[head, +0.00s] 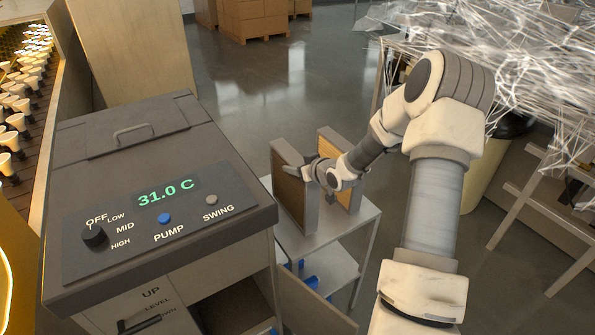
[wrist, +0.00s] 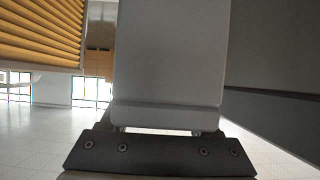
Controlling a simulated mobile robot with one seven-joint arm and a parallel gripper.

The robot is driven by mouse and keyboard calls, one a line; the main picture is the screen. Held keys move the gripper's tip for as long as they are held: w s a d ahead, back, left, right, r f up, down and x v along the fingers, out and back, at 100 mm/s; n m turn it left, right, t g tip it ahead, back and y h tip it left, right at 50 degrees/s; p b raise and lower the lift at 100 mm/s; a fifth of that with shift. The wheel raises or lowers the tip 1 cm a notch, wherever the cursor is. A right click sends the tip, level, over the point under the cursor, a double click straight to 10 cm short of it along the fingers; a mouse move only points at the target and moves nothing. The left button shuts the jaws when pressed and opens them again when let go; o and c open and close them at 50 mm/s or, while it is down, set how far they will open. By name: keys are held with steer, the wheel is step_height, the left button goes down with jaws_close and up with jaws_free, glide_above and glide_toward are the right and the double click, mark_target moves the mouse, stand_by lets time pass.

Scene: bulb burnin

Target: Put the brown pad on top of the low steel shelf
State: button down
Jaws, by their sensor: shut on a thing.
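The brown pad (head: 290,200) is an upright framed panel with a grey edge, at the left side of the low steel shelf's top (head: 345,226) in the head view. My gripper (head: 300,170) reaches in from the right and is shut on the pad's upper frame. The pad's lower edge is at the shelf top; I cannot tell whether it rests there or hangs just above. In the wrist view a plain grey slab (wrist: 170,55) fills the middle, and the fingertips are not clear.
A yellow pleated pad (head: 333,150) stands upright behind on the same shelf; it also shows in the wrist view (wrist: 40,35). A grey control cabinet (head: 160,190) stands close at the left. Blue items (head: 312,283) lie on the lower shelf. A tangle of white strands (head: 500,60) is at upper right.

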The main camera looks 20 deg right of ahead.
steer(key=shift+f, duration=0.95)
steer(key=shift+f, duration=0.15)
steer(key=shift+c, duration=0.6)
jaws_free()
steer(key=v, duration=1.2)
steer(key=shift+a+r, duration=0.1)
steer(key=shift+r, duration=0.1)
